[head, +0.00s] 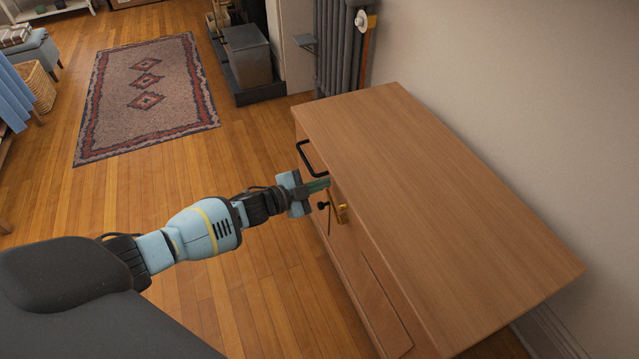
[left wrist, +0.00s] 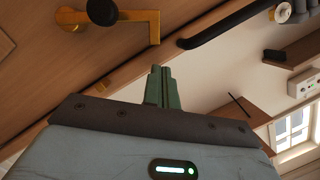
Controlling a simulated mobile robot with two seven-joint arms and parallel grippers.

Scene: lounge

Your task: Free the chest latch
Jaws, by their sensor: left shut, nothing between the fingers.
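The wooden chest (head: 440,190) stands along the wall with its front face toward the left of the head view. A brass latch (head: 342,213) with a black knob (head: 323,205) sits on that front, just below the top edge. The latch also shows at the top of the left wrist view (left wrist: 153,28), with its dark round knob (left wrist: 102,12). My left gripper (head: 321,185), with green fingers, is shut and empty close to the chest front, between the latch and the black bar handle (head: 308,160). In the left wrist view its fingertips (left wrist: 160,74) look apart from the latch. My right gripper is out of view.
The black handle also crosses the top of the left wrist view (left wrist: 232,24). The chest top is bare. Open wooden floor (head: 250,290) lies in front of the chest. A patterned rug (head: 150,90), a dark stove-like box (head: 247,55) and a radiator (head: 335,45) are farther back.

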